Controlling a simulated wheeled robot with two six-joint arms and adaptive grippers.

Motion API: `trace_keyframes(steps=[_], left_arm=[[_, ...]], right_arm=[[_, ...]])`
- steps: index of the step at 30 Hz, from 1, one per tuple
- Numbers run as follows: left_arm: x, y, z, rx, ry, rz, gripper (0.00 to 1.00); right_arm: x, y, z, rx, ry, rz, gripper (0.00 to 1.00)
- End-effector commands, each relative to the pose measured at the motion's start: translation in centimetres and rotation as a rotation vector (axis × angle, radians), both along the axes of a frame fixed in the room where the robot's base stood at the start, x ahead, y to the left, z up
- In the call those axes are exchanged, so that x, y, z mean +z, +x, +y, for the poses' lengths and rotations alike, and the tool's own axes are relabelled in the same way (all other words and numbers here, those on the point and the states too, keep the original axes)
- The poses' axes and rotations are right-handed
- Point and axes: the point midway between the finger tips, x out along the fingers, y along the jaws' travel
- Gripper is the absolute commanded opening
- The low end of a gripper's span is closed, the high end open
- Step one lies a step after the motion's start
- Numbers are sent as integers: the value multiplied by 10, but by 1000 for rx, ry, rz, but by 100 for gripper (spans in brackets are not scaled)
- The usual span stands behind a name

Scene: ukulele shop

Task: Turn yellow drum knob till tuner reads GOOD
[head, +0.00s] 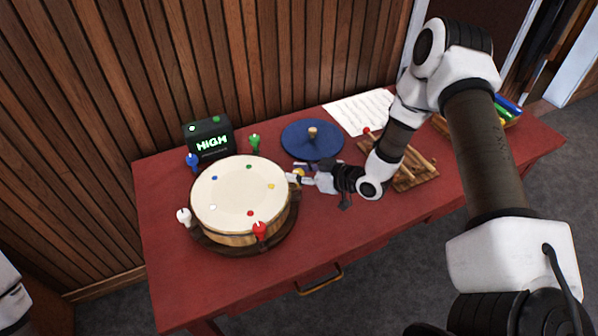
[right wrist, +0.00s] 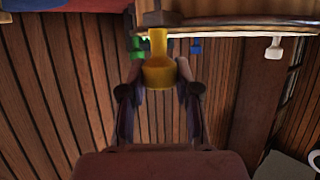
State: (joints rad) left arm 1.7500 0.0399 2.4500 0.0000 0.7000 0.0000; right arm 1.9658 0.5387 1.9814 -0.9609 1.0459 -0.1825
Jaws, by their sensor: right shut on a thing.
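The drum (head: 240,195) stands on the red table with a pale head that carries coloured dots. The yellow knob (right wrist: 158,62) sits at the drum's right side, between the fingers of my right gripper (right wrist: 155,90). In the head view my right gripper (head: 301,179) reaches the drum's right rim and mostly hides that knob. It is shut on the yellow knob. The tuner (head: 208,138) behind the drum shows HIGH in green letters. My left gripper is not seen; only a bit of white arm shows at the left edge.
Other knobs around the drum are blue (head: 192,161), green (head: 255,142), white (head: 184,216) and red (head: 260,231). A blue disc (head: 298,139) with a wooden peg, a paper sheet (head: 352,110) and a wooden rack (head: 420,172) lie to the right. The front right tabletop is clear.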

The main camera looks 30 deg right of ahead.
Motion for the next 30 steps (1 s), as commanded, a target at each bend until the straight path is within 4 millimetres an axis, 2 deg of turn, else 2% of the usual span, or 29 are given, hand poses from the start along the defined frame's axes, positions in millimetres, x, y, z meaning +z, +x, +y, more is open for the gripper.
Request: trace_keyframes(steps=[17, 18, 19, 20, 30], left_arm=[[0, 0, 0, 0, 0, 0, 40], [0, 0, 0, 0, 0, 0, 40], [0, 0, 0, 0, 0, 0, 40], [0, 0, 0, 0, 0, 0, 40], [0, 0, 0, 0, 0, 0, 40]], right_arm=[[-1, 0, 0, 51, 0, 3, 0], [-1, 0, 0, 51, 0, 3, 42], [-1, 0, 0, 51, 0, 3, 53], [-1, 0, 0, 50, 1, 2, 58], [1, -2, -2, 48, 1, 1, 58]])
